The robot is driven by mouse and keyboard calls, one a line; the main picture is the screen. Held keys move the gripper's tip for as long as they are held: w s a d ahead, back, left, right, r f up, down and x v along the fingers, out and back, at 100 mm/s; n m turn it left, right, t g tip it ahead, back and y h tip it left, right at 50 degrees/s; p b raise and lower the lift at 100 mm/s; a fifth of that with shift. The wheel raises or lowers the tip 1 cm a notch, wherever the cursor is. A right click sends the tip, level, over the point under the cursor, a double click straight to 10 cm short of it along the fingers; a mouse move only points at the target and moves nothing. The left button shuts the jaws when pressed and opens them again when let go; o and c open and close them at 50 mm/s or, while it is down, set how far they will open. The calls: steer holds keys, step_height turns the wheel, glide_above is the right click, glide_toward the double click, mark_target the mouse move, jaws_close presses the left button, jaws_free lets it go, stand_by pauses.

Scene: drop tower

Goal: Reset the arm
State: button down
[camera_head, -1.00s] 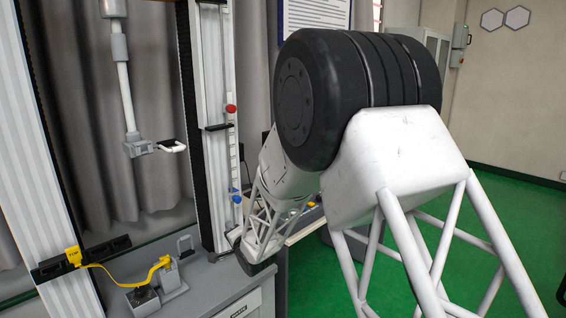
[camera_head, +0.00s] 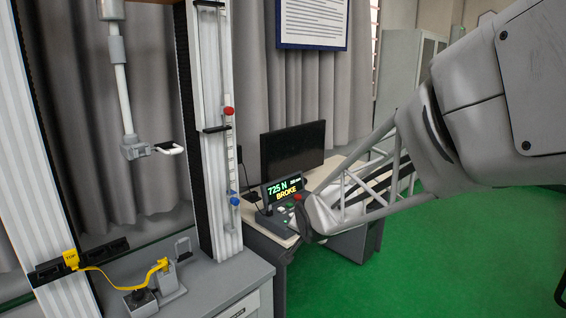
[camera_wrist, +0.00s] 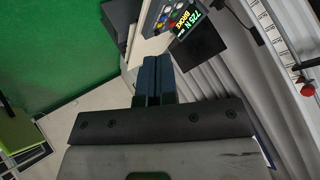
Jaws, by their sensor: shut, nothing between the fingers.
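My arm reaches in from the right in the head view, and its lattice forearm slants down to the left. My gripper (camera_wrist: 152,72) shows in the wrist view with its two dark fingers together and nothing between them. In the head view the arm's end is beside the control box, where the fingers are hard to make out. The control box (camera_head: 284,190) has a lit display reading "725 N" and "BROKE", with coloured buttons; it also shows in the wrist view (camera_wrist: 172,22), just beyond the fingertips. I cannot tell whether they touch.
The drop tower's white column (camera_head: 212,130) stands left of the desk, with a red knob (camera_head: 228,111) and a blue knob (camera_head: 234,200) on its rail. A yellow strap (camera_head: 108,277) hangs at the lower left. A dark monitor (camera_head: 292,149) stands behind the box. Green floor lies open at right.

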steer(key=s+d+r+n+g, duration=0.1)
steer(key=s+d, duration=0.3)
steer(key=s, duration=0.7)
steer(key=s+d+r+n+g+h, duration=0.1)
steer(key=s+d+n+g, duration=0.1)
steer(key=s, duration=0.9)
steer(key=s+d+r+n+g+h, duration=0.1)
steer(key=s+d+g, duration=0.2)
steer(key=s+d, duration=0.4)
steer(key=s, duration=0.5)
steer(key=shift+r+n+g, duration=0.25)
steer(key=shift+n+g, duration=0.05)
steer(key=shift+g, duration=0.1)
